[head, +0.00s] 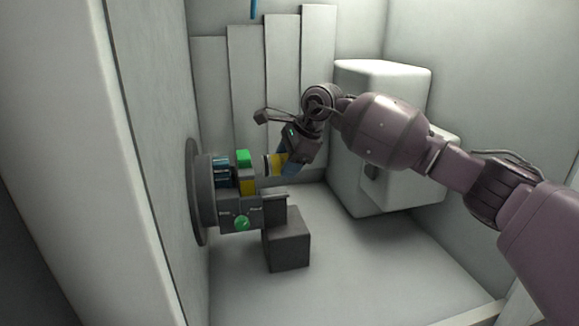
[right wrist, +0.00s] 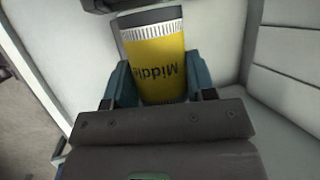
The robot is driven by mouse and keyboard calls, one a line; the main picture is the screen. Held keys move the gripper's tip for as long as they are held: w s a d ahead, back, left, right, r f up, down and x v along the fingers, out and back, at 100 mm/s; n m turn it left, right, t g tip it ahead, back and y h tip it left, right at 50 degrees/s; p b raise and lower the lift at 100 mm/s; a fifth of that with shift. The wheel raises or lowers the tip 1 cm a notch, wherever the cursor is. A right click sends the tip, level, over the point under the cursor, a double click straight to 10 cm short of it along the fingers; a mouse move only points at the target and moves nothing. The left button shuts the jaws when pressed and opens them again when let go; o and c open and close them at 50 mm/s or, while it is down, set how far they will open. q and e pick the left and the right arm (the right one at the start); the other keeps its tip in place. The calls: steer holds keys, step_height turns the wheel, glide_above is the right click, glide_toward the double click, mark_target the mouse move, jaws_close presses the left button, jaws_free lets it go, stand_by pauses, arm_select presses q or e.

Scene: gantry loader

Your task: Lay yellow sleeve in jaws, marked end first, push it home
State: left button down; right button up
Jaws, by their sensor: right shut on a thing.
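The yellow sleeve (right wrist: 155,70) is held between the two blue fingers of my right gripper (right wrist: 155,85). It bears the word "Middle" and has a silvery ribbed band and a dark end pointing away from the gripper. In the head view the sleeve (head: 277,162) lies roughly level, its free end facing the jaws (head: 222,173) on the left wall. A small gap seems to show between them. The jaws are dark blocks on a round plate (head: 197,190), with green and yellow parts and a green knob (head: 242,223). My left gripper is not in view.
A dark grey block (head: 288,250) stands below the jaws, under a small ledge (head: 273,205). A white box-shaped housing (head: 385,85) stands at the back right, behind my right arm. The pale floor (head: 370,265) at front right is clear. Overlapping panels (head: 280,70) line the back wall.

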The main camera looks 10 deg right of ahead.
steer(key=shift+w+a+f, duration=0.1)
steer(key=shift+w+f, duration=0.25)
steer(key=shift+w, duration=0.05)
steer(key=shift+w+f+b, duration=0.3)
steer(key=shift+w+b, duration=0.35)
steer(key=shift+b, duration=0.05)
steer(key=shift+a+f, duration=0.1)
steer(key=shift+f, duration=0.35)
steer(key=shift+a+f+b, duration=0.15)
steer(key=shift+f+b, duration=0.15)
steer(key=shift+f, duration=0.45)
steer(key=shift+a+f+b, duration=0.15)
steer(key=shift+f+b, duration=0.1)
steer(key=shift+f, duration=0.45)
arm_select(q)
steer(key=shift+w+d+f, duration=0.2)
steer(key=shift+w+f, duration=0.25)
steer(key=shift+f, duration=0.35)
arm_select(e)
steer(key=shift+a+f, duration=0.1)
steer(key=shift+f, duration=0.2)
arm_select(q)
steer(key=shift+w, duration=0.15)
arm_select(e)
steer(key=shift+a+f, duration=0.1)
steer(key=shift+a, duration=1.1)
steer(key=o, duration=1.3)
steer(key=shift+o, duration=0.2)
